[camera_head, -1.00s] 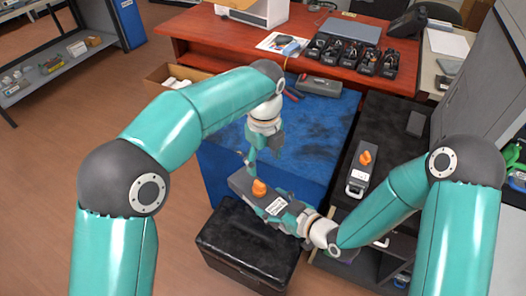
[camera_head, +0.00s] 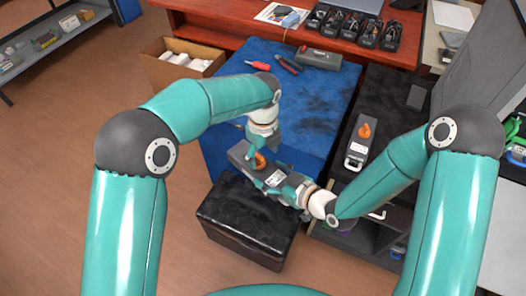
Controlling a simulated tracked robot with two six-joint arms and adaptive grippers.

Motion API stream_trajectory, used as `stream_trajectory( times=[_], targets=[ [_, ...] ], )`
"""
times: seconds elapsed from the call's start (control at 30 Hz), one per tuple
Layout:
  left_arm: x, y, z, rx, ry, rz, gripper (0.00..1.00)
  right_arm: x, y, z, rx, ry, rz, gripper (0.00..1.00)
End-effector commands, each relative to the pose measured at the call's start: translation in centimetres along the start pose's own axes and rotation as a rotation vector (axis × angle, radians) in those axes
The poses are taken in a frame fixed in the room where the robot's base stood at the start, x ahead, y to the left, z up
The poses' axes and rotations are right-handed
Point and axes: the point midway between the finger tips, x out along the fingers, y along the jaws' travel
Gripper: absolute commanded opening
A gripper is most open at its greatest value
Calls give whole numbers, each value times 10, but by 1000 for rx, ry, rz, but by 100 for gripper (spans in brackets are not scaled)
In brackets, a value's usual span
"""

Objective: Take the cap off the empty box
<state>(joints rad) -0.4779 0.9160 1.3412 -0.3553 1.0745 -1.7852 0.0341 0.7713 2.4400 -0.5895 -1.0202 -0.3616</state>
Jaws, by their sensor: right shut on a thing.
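A grey box (camera_head: 238,152) with an orange cap (camera_head: 260,161) is held above the front of the blue mat, near a black case. My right gripper (camera_head: 272,180) is shut on this box from its lower right end. My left gripper (camera_head: 261,149) comes down from above, right at the orange cap. Its fingertips are small and partly hidden, so I cannot tell whether they touch the cap or how far they are parted. A second grey box (camera_head: 356,148) with an orange cap (camera_head: 364,131) lies on the dark surface to the right.
A closed black case (camera_head: 245,238) stands on the floor below the held box. The blue mat (camera_head: 315,105) bears pliers (camera_head: 287,65), a red-handled tool (camera_head: 260,66) and a grey case (camera_head: 319,57). A cardboard box (camera_head: 172,70) holds white items. Several black units (camera_head: 345,24) stand on the red desk.

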Motion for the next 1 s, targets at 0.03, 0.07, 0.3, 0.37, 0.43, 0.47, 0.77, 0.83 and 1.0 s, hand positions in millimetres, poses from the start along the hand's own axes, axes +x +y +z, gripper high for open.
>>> stream_trajectory(
  times=[0.03,0.07,0.3,0.37,0.43,0.47,0.77,0.83,1.0],
  targets=[
    [1,0,0,1,0,0,58,0,0,-2,-4,7,-1,10],
    [1,0,0,1,0,0,53,0,0,-2,-4,7,-1,10],
    [2,-1,0,1,-1,-2,13,0,-2,-4,-8,12,-5,10],
    [2,-1,0,1,0,-2,3,0,-2,-4,-8,12,-6,10],
    [3,-1,0,1,1,-1,0,0,-2,-5,-10,13,-7,10],
    [3,-1,0,1,1,-1,0,0,-2,-5,-10,13,-7,10],
    [3,-2,-2,2,3,-2,0,0,-3,-4,-12,12,-8,10],
    [2,-2,-2,2,3,-2,0,0,-3,-4,-12,12,-8,10],
    [-2,-3,-3,3,4,-5,0,0,-3,-4,-13,11,-8,10]
  ],
)
